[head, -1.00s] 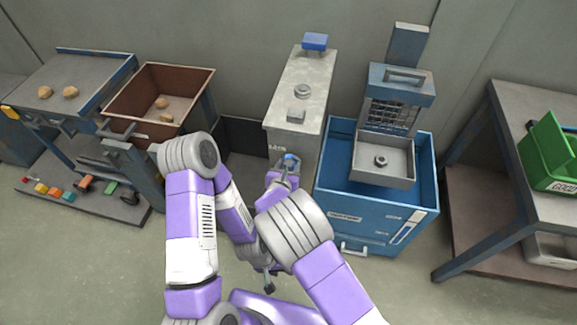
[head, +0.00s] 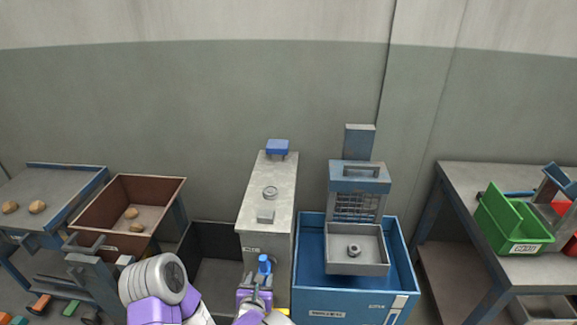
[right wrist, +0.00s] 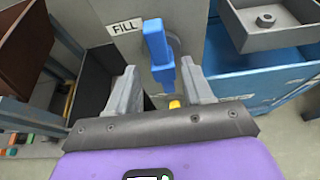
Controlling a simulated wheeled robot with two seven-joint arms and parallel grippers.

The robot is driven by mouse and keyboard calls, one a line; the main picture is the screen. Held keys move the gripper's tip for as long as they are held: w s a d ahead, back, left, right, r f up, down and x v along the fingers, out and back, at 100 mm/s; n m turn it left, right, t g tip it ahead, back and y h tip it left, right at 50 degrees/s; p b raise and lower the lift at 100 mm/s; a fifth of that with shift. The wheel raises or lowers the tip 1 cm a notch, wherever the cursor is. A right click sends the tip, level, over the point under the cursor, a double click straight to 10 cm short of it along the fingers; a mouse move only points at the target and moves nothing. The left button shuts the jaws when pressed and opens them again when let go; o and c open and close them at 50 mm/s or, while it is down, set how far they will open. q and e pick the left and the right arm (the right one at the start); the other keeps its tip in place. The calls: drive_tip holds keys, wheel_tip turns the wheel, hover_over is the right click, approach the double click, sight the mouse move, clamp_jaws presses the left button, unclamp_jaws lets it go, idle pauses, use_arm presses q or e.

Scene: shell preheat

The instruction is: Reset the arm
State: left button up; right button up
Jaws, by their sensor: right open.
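My right gripper (right wrist: 153,92) is open in the right wrist view, its two grey fingers apart on either side of the lower part of a blue lever (right wrist: 158,50). The lever stands upright on the front of a grey cabinet, beside a FILL label (right wrist: 122,26). I cannot tell whether the fingers touch it. In the head view the blue lever (head: 264,264) shows just above my right gripper (head: 255,288) at the bottom edge. Part of my arm shows at lower left; my left gripper is not in view.
The grey cabinet (head: 268,192) stands between a brown bin (head: 85,218) with lumps and a blue tub (head: 308,262) holding a grey tray (head: 343,267). A bench at right carries a green bin (head: 510,222). A yellow part (right wrist: 174,104) lies below the lever.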

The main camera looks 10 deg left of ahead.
drive_tip(key=s+d+f+m+g+h+p, duration=0.1)
drive_tip(key=s+d+f+m+g+h, duration=0.1)
drive_tip(key=s+d+f+m+g, duration=0.55)
drive_tip(key=s+d+f+m+g+h+p, duration=0.1)
drive_tip(key=s+d+f+m+g, duration=0.2)
drive_tip(key=s+d+f+m, duration=0.55)
drive_tip(key=s+d+m+g+y+p, duration=0.1)
drive_tip(key=s+d+m+y, duration=0.2)
drive_tip(key=m, duration=0.8)
drive_tip(key=s+d+r+m+g+y+p, duration=0.1)
drive_tip(key=s+d+m+y, duration=0.3)
drive_tip(key=m, duration=0.7)
drive_tip(key=shift+s+d+r+m, duration=0.2)
drive_tip(key=shift+s+d+m, duration=0.2)
drive_tip(key=shift+s, duration=0.55)
